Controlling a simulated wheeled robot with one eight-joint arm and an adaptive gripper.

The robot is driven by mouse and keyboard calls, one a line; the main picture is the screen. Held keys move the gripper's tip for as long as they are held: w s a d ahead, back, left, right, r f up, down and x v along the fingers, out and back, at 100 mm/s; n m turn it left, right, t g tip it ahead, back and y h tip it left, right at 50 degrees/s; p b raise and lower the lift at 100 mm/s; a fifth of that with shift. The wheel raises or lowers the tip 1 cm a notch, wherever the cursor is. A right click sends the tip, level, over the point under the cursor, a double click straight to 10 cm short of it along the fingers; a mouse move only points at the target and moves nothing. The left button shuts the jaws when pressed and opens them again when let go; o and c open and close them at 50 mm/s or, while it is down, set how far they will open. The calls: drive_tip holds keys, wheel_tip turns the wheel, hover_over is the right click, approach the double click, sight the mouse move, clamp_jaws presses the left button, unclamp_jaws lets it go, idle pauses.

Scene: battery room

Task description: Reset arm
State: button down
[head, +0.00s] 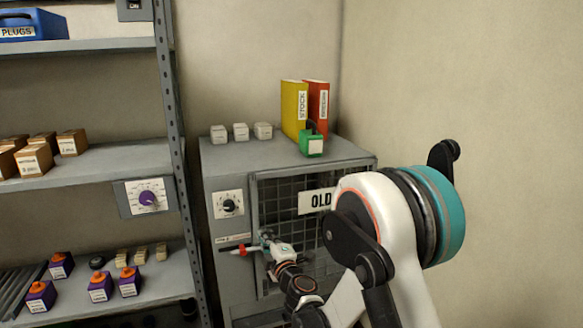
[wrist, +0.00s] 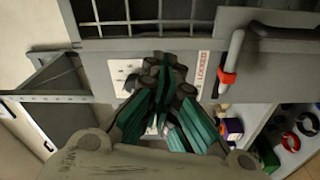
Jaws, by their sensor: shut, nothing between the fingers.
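My gripper (wrist: 163,68) is shut and empty, its teal and dark fingers together in the wrist view. In the head view my gripper (head: 266,238) is small and in front of the grey cabinet (head: 222,272), near its mesh door (head: 290,185). A lever with a red band (wrist: 228,78) stands to the right of the fingers in the wrist view. Its red part (head: 240,250) also shows left of my gripper in the head view. The fingers partly cover a white panel (wrist: 122,72) and a label reading LOCKED (wrist: 203,68). I cannot tell whether the fingertips touch the panel.
A sign reading OLD (head: 316,201) is partly behind my arm. Yellow (head: 294,108) and red (head: 318,100) binders, a green box (head: 311,145) and white blocks (head: 241,131) stand on the cabinet. A metal shelf (head: 110,165) with boxes is at left. The right wall is bare.

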drive_tip(key=s+d+r+m+h, duration=0.1)
drive_tip(key=d+r+m+h, duration=0.45)
drive_tip(key=d+r, duration=0.5)
drive_tip(key=s+d+r+m+g+h, duration=0.35)
drive_tip(key=s+d+m, duration=0.55)
drive_tip(key=s+d, duration=0.55)
drive_tip(key=s+d+f+m+g, duration=0.1)
drive_tip(key=s+f+m+g, duration=0.1)
drive_tip(key=s, duration=1)
drive_tip(key=s+d+f+m+g+y, duration=0.1)
drive_tip(key=s+d+f+m+g, duration=0.1)
drive_tip(key=s, duration=1.1)
wheel_tip(320, 180, down, 3)
drive_tip(key=shift+m+g+y, duration=0.3)
drive_tip(key=shift+m+g, duration=0.45)
drive_tip(key=shift+g, duration=0.2)
drive_tip(key=shift+d, duration=0.1)
